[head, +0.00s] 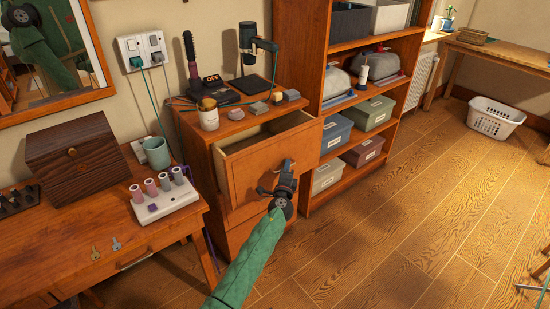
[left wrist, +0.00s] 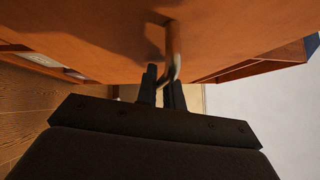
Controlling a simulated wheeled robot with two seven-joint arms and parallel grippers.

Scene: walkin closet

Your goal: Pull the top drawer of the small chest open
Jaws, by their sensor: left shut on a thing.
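The small wooden chest (head: 228,178) stands in the middle of the head view against the wall. Its top drawer (head: 258,163) is partly open, and its pale, shadowed inside shows behind the front panel. My left gripper (head: 279,182) is at the right part of the drawer front, shut on the drawer handle. In the left wrist view the handle (left wrist: 172,48) stands out from the drawer front (left wrist: 110,35), with my left gripper's dark fingers (left wrist: 163,88) around its end. The handle is mostly hidden by the gripper in the head view. My right gripper is not in view.
A jar (head: 208,114), a hairbrush and small boxes stand on the chest top. An open shelf unit (head: 318,110) with lidded boxes is close on the right. A table (head: 95,235) with a wooden box (head: 78,157) is on the left. The floor (head: 420,220) in front is clear.

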